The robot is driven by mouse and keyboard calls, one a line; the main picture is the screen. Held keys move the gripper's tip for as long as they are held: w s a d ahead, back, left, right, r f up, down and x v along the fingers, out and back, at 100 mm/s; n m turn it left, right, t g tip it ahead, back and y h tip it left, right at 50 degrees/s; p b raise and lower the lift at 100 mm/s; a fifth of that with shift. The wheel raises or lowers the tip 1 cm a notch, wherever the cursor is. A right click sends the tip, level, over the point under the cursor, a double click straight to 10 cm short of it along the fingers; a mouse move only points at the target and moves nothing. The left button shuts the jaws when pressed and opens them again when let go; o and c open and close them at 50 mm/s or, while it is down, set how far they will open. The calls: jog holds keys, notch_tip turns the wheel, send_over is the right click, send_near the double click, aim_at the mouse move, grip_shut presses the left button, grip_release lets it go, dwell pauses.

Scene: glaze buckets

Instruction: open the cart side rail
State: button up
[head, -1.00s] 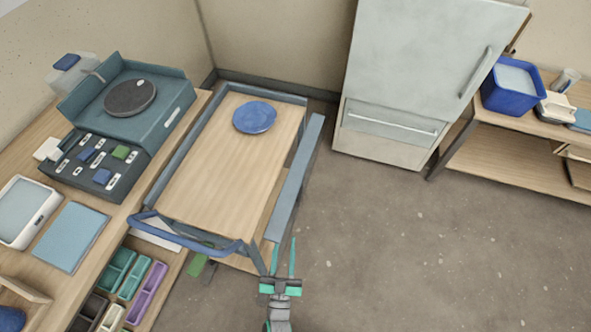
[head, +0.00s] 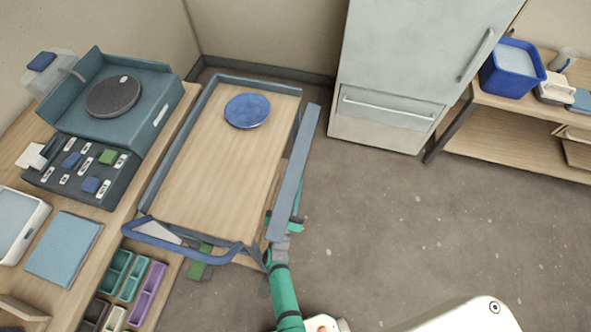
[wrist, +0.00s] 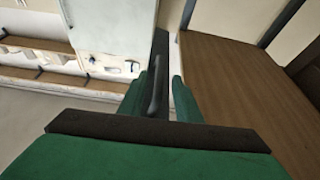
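The cart (head: 215,165) has a wooden top with blue-grey rails and a blue push handle (head: 180,243) at its near end. Its right side rail (head: 296,165) is a long blue-grey bar, its far end sitting a little outside the cart's corner. My gripper (head: 284,215) is at the near end of this rail, one teal finger showing on each side. In the wrist view, the green fingers (wrist: 159,98) are apart, with the dark rail and a small grey handle (wrist: 155,92) between them. Contact with the handle cannot be told.
A blue plate (head: 247,110) lies on the cart top. A workbench (head: 120,215) with a turntable and trays stands close on the left. A fridge-like cabinet (head: 390,70) and a shelf with a blue bucket (head: 512,70) are behind right. The floor to the right is clear.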

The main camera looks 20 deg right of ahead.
aim_at(296, 172)
jog(key=x, duration=0.5)
jog(key=shift+w+d+r, duration=0.15)
jog(key=shift+w+d, duration=0.05)
grip_shut()
